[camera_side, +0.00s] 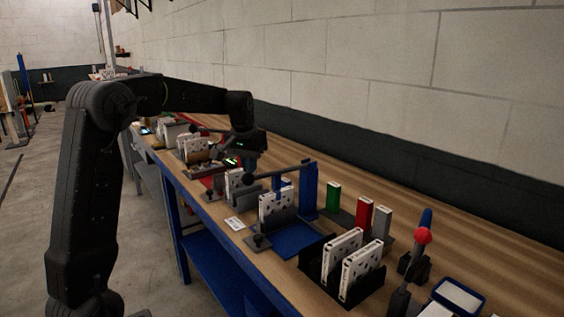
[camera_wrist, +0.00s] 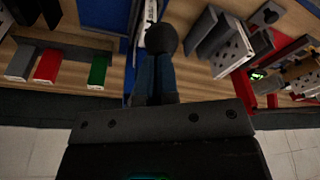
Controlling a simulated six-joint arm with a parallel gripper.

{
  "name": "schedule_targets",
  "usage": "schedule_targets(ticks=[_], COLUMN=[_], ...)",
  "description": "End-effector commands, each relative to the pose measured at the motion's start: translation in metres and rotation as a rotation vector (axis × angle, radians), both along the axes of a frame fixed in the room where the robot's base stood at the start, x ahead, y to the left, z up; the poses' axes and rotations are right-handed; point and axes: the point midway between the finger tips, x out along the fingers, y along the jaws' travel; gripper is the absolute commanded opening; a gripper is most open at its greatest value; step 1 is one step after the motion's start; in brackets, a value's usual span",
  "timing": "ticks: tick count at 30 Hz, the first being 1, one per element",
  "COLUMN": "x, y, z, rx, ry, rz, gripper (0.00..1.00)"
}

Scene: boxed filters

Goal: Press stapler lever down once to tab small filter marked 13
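The stapler's blue upright post (camera_side: 308,188) stands on the bench in the side view. Its dark lever (camera_side: 282,171) slopes from the post toward the left, ending in a dark knob. A dark round knob (camera_wrist: 161,38) shows large in the wrist view, directly before my gripper (camera_wrist: 158,95). A white filter (camera_side: 274,208) stands upright in a dark holder by the blue base plate (camera_side: 297,238). I cannot read the number on it. In the side view my gripper (camera_side: 238,163) hangs over the bench, close to the lever's free end. Its fingertips are too dark to judge; contact with the knob is unclear.
Green (camera_side: 333,197), red (camera_side: 363,214) and grey boxes stand behind the base plate. A black rack (camera_side: 313,270) holds white filters in front. More filters and holders crowd the bench beyond my gripper.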

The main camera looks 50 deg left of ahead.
Motion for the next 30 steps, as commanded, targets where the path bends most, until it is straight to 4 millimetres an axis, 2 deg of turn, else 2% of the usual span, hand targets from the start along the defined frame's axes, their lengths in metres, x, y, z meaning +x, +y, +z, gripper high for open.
schedule_targets(ticks=[5,30], x=[0.001,0.0], y=[0.0,0.0], z=[0.005,0.07], rx=[0.0,0.001], ry=[-0.002,-0.002], rz=[0.0,0.0], gripper=[0.0,0.0])
